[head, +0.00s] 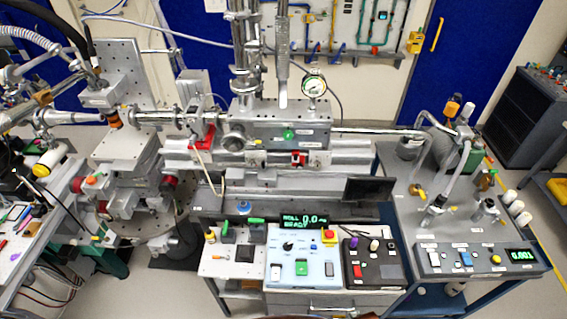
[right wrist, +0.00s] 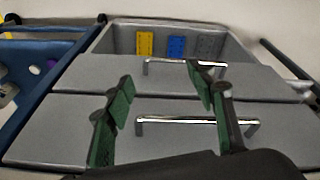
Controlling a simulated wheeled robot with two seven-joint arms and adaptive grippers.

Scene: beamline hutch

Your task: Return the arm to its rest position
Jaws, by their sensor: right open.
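My right gripper (right wrist: 160,76) shows in the right wrist view, its two green-padded fingers spread apart with nothing between them. It is in front of a grey drawer cabinet (right wrist: 75,85) with two chrome bar handles, an upper one (right wrist: 185,63) and a lower one (right wrist: 198,121). The fingers overlap the drawer fronts in the picture; I cannot tell whether they touch. My right gripper is not visible in the head view. My left gripper shows in neither view.
Behind the upper front is an open compartment (right wrist: 120,40) holding yellow, blue and dark grey pieces. In the head view, a control box (head: 300,252) and a black box (head: 373,262) stand on the bench. A pump cart (head: 400,200) is at right, a cluttered table (head: 30,225) at left.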

